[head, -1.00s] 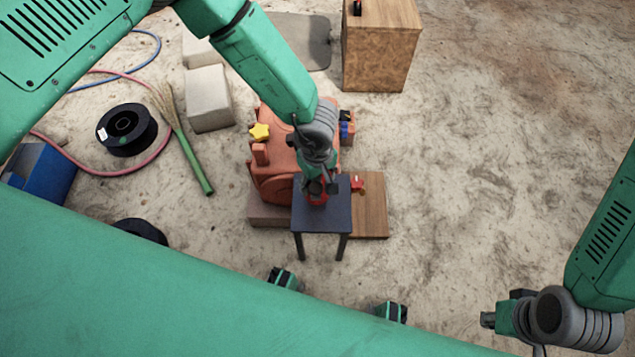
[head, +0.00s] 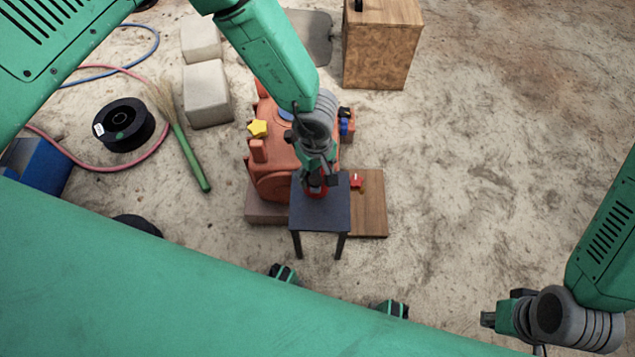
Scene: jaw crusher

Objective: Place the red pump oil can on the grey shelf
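The grey shelf (head: 320,215) is a small dark table with thin legs, in front of the orange machine. A red can (head: 317,192) is at the shelf's back edge, mostly hidden under my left gripper (head: 319,181). The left fingers are right at the can's top, one on each side. I cannot tell whether they grip it, or whether the can rests on the shelf. My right gripper (head: 489,319) is at the lower right, away from the shelf and over bare floor. Its fingers are seen edge-on and too small to tell open from shut.
The orange crusher (head: 270,170) with a yellow star knob (head: 258,129) stands behind the shelf. A wooden board (head: 370,210) with a small red item (head: 356,181) lies to the right. A broom (head: 190,155), cable spool (head: 124,127) and pale blocks (head: 207,95) are left. The right floor is clear.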

